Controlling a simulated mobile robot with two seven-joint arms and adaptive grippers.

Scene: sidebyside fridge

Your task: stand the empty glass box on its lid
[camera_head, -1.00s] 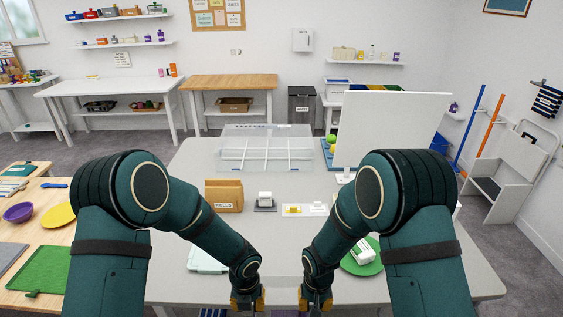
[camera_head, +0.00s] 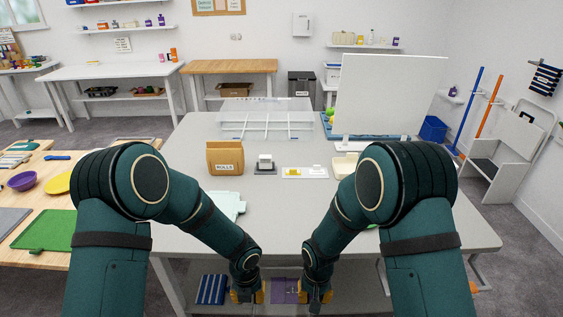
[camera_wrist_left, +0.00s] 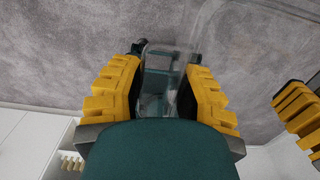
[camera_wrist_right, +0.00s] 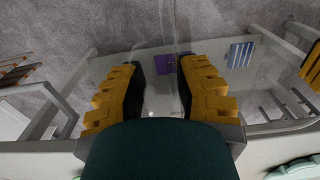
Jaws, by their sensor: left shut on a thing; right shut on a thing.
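My left gripper (camera_head: 247,293) and right gripper (camera_head: 315,293) hang side by side, low in front of the table's front edge. In the left wrist view, the left gripper (camera_wrist_left: 166,65) is shut on clear, see-through walls that I take for the glass box (camera_wrist_left: 163,78). In the right wrist view, the right gripper (camera_wrist_right: 160,75) is shut on a clear upright panel, apparently the same box (camera_wrist_right: 170,35). I see nothing inside it. Its outline is too faint to tell in the head view. I cannot identify its lid for certain.
The grey table (camera_head: 300,215) bears a pale green flat thing (camera_head: 230,204), a brown ROLLS holder (camera_head: 225,158), a clear divided case (camera_head: 266,120) and a tall white panel (camera_head: 388,95). Below, a shelf holds a striped blue cloth (camera_head: 212,289) and a purple item (camera_head: 285,290).

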